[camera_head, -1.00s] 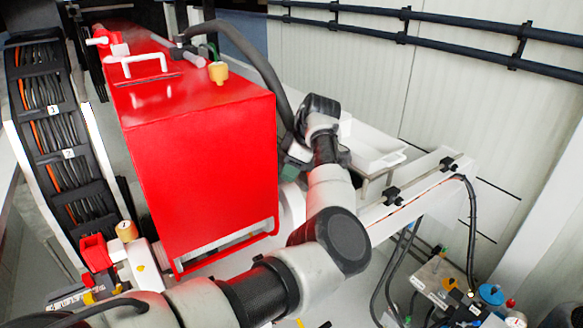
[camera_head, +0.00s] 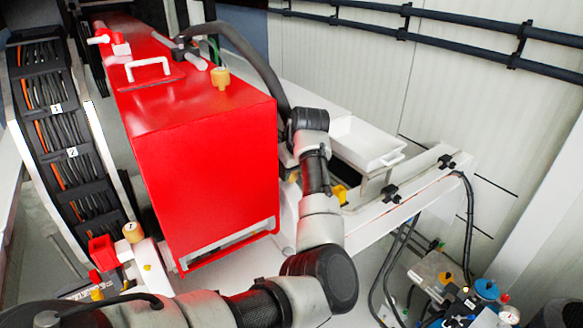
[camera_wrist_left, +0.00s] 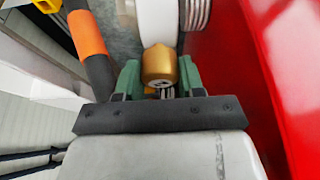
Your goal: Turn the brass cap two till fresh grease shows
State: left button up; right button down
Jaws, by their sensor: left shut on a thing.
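My left gripper (camera_wrist_left: 158,84) shows in the left wrist view with its green fingers on both sides of a brass cap (camera_wrist_left: 158,62). It is shut on the cap, which sits at the end of a white cylindrical part. A dark mark shows on the cap's near end, too small to read. In the head view my left arm reaches past the right side of the red pump housing (camera_head: 205,165); the fingers and this cap are mostly hidden there. My right gripper is not in view.
Other brass-coloured caps stand on the housing top (camera_head: 220,77) and at the lower left (camera_head: 132,232). A white tray (camera_head: 370,148) and a white beam (camera_head: 400,198) lie right of my arm. An orange-banded dark bar (camera_wrist_left: 88,35) is close left of the gripper.

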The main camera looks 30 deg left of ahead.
pick_arm(q)
jog(key=shift+r+m+t, duration=0.2)
jog(key=shift+m+t, duration=0.2)
jog(key=shift+m, duration=0.7)
jog(key=o, duration=0.8)
jog(key=shift+c, duration=0.2)
jog(key=shift+o, duration=0.8)
jog(key=shift+f, duration=0.1)
jog(key=shift+r, duration=0.2)
jog(key=b+v, duration=0.4)
jog(key=v, duration=0.6)
jog(key=shift+s+r, duration=0.2)
jog(key=shift+r, duration=0.1)
